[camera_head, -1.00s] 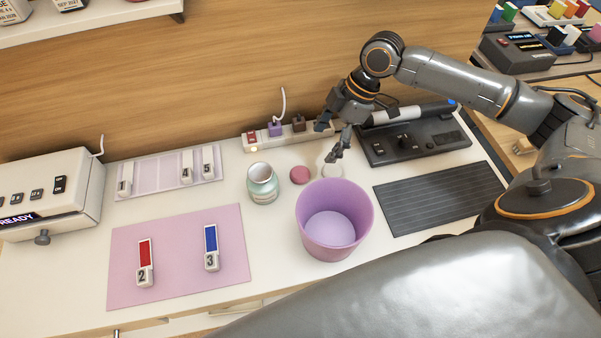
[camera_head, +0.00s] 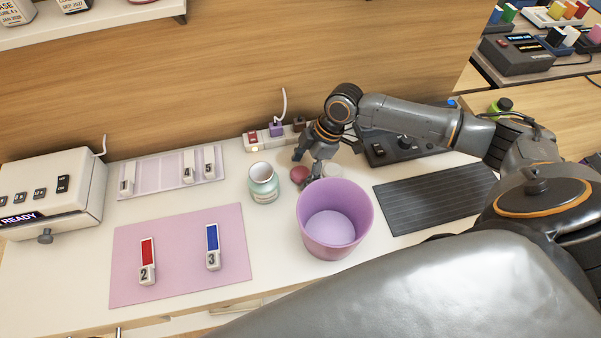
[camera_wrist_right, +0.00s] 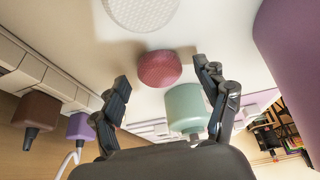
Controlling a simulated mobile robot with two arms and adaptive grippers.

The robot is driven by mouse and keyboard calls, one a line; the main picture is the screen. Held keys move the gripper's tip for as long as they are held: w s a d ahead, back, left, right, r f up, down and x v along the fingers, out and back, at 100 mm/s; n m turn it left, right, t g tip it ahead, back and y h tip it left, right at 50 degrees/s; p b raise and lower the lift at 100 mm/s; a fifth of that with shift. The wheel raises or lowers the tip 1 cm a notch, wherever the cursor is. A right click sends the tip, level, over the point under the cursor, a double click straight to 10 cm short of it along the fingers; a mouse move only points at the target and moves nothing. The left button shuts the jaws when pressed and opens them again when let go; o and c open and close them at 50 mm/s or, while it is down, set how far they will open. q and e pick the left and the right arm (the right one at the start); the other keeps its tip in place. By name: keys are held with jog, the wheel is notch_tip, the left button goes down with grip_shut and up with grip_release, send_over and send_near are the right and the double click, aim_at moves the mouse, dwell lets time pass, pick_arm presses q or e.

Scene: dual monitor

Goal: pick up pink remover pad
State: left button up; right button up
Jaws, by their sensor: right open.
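The pink remover pad (camera_head: 299,174) is a small round dark-pink disc on the white table, between the jar and the pink bin. In the right wrist view the pad (camera_wrist_right: 159,68) lies ahead of the fingertips, roughly centred between them. My right gripper (camera_head: 307,168) is open and empty, and it is above and beside the pad in the head view. In the right wrist view its two fingers (camera_wrist_right: 162,72) are spread wide, with the pad not gripped. My left gripper is not in view.
A pale green jar (camera_head: 263,183) stands left of the pad. A pink bin (camera_head: 335,235) stands in front, to the right. A white round pad (camera_wrist_right: 141,12) lies close by. A power strip (camera_head: 262,140) runs along the wall behind.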

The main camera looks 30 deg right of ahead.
aim_at(303, 172)
jog(key=c, duration=0.8)
jog(key=shift+c, duration=0.2)
jog(key=shift+r, duration=0.1)
notch_tip(303, 172, up, 10)
jog(key=shift+o, duration=0.2)
